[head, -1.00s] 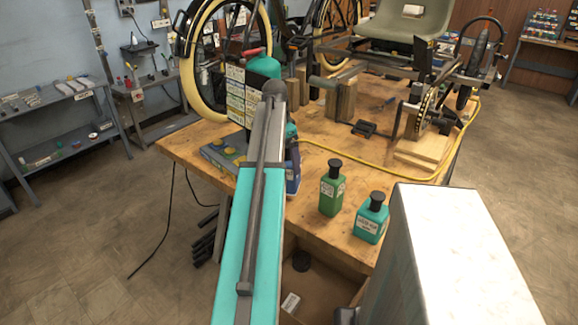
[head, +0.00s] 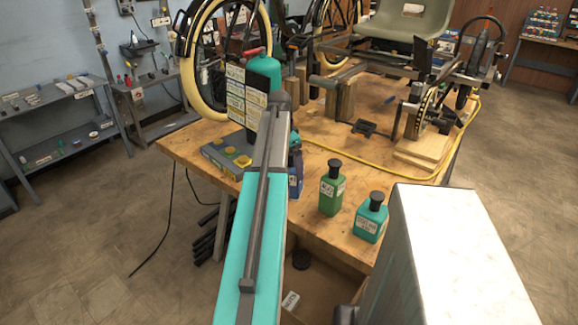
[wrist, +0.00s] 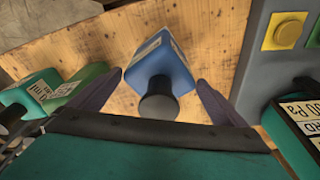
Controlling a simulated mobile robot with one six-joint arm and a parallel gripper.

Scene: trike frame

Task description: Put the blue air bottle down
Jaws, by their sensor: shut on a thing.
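The blue air bottle (wrist: 162,62), with a black cap and a pale label, is between the two fingers of my gripper (wrist: 160,92) in the wrist view. My gripper is shut on it. In the head view the blue bottle (head: 296,182) shows only in part beside my arm, over the front part of the wooden workbench (head: 300,215). I cannot tell whether the bottle's base touches the bench.
A green bottle (head: 331,190) and a teal bottle (head: 370,220) stand to the right. A grey box with yellow buttons (head: 226,157) and a teal cylinder (head: 263,72) are to the left. A yellow cable (head: 385,172) crosses the bench behind. The trike frame stands farther back.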

